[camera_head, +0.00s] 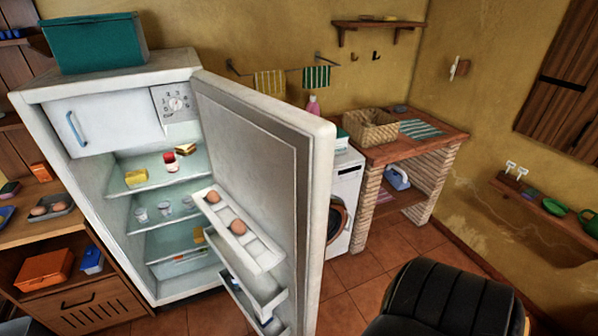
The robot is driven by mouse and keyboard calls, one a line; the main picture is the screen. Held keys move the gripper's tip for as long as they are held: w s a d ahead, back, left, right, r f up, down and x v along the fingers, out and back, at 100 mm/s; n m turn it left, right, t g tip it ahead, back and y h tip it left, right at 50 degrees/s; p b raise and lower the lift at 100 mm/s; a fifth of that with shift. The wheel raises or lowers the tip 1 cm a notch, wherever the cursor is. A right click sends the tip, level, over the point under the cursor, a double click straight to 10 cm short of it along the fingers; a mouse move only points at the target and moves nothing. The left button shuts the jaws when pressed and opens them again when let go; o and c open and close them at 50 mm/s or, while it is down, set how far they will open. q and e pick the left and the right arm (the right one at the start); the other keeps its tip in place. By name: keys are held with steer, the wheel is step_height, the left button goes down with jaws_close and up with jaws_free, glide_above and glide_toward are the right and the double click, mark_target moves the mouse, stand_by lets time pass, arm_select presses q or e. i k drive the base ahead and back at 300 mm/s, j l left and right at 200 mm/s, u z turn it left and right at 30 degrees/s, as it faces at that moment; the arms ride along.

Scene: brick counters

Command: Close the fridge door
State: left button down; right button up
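The white fridge (110,80) stands at the left against the back wall. Its door (262,130) is wide open, hinged on the right side of the fridge and swung out toward me. The door's inner side shows, with an egg rack (250,245) holding eggs and lower shelves (262,290). Inside the fridge are a red jar (170,161), yellow blocks (136,177) and several small glasses. The door's outer face is mostly hidden from this view. Neither of my grippers is in view.
A teal box (95,42) sits on top of the fridge. A white washing machine (346,190) stands behind the door, beside a brick counter (430,150) with a basket (370,130). A dark padded chair (440,300) is at the bottom right. Tiled floor (365,270) is clear between door and chair.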

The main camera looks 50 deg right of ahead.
mark_target(271, 159)
steer(key=l, duration=0.55)
steer(key=k+l+u, duration=0.1)
steer(key=l, duration=1)
steer(key=k+l+u, duration=0.1)
steer(key=l, duration=0.4)
steer(key=i+l, duration=0.1)
steer(key=l, duration=0.3)
